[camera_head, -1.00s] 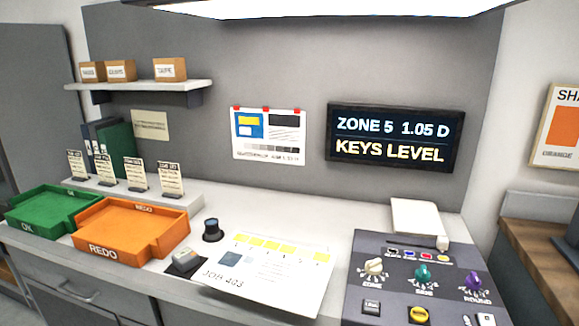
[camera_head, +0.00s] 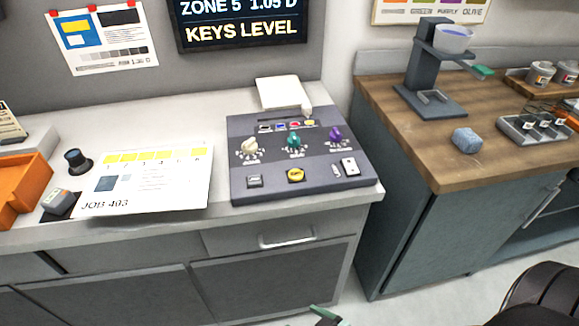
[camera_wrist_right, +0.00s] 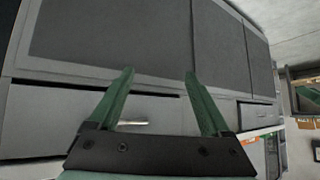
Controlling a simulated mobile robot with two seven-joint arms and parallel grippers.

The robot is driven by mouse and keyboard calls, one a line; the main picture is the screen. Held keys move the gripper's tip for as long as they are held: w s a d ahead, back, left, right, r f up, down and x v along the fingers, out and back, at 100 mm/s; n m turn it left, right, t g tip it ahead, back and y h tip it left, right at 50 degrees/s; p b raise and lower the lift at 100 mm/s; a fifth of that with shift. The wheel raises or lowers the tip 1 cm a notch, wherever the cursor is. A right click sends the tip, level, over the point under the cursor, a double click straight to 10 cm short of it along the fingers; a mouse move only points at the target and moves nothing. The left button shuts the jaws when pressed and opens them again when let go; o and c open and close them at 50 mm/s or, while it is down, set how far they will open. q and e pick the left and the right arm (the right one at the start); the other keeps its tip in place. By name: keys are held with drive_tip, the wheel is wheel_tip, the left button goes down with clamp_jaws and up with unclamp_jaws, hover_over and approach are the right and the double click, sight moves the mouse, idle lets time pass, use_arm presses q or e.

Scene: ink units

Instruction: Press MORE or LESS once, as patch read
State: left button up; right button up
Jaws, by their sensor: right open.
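The control console (camera_head: 240,190) lies on the counter. It has a cream knob (camera_head: 250,146), a green knob (camera_head: 293,142), a purple knob (camera_head: 336,134), a grey button (camera_head: 254,181), a yellow round button (camera_head: 296,175) and a pale switch plate (camera_head: 348,166). The button labels are too small to read. The wall display (camera_head: 240,27) reads "ZONE 5 1.05 D" and "KEYS LEVEL". The JOB 403 sheet (camera_head: 150,190) with yellow patches lies left of the console. My right gripper (camera_wrist_right: 160,75) is open and empty before the grey cabinet fronts. My left gripper is out of view.
A small grey device (camera_head: 57,200) and a dark cylinder (camera_head: 77,161) stand left of the sheet. The orange tray (camera_head: 20,190) is at the left edge. A wooden-topped bench (camera_head: 430,160) stands right. A drawer handle (camera_head: 286,238) sticks out below the console.

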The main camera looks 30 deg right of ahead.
clamp_jaws()
idle(0.6)
idle(1.0)
